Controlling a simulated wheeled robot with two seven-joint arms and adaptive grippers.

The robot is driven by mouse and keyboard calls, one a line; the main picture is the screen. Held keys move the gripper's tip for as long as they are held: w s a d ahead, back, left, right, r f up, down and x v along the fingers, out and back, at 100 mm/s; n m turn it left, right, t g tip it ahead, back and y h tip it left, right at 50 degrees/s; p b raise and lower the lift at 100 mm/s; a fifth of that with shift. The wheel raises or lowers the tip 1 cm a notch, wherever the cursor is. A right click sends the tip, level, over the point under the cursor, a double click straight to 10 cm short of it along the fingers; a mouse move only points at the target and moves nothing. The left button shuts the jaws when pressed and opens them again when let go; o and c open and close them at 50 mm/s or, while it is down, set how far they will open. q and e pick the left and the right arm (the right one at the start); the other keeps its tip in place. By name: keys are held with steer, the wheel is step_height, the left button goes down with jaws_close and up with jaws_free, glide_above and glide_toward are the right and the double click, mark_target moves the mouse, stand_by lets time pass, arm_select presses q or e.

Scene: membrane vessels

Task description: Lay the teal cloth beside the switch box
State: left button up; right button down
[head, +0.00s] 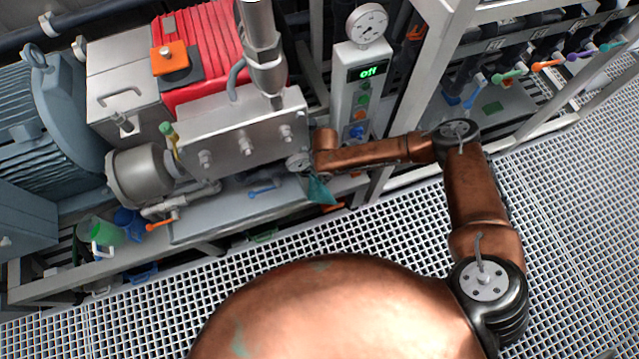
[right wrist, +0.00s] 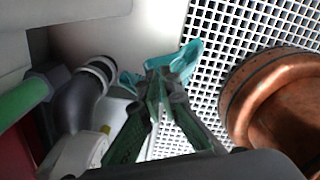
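The teal cloth (head: 320,191) hangs in folds from my right gripper (head: 306,176), below the front of the steel block. In the right wrist view the cloth (right wrist: 190,60) is bunched between the closed fingertips of the gripper (right wrist: 166,85). A small orange box (head: 169,57) with a round knob sits on a dark pad on top of the red machine. A grey upright panel (head: 347,105) carries a lit "off" display and coloured buttons. I cannot tell for certain which of these two is the switch box. My left gripper is out of the picture.
A bench tray (head: 215,222) with a blue-handled valve lies below. A green cup (head: 100,232) stands at lower left. A dark hose (right wrist: 80,100) is close in the wrist view. White grating (head: 330,230) covers the floor.

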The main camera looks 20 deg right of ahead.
steer(key=c, duration=1.5)
jaws_free()
steer(key=shift+o, duration=0.2)
step_height(320, 180, up, 12)
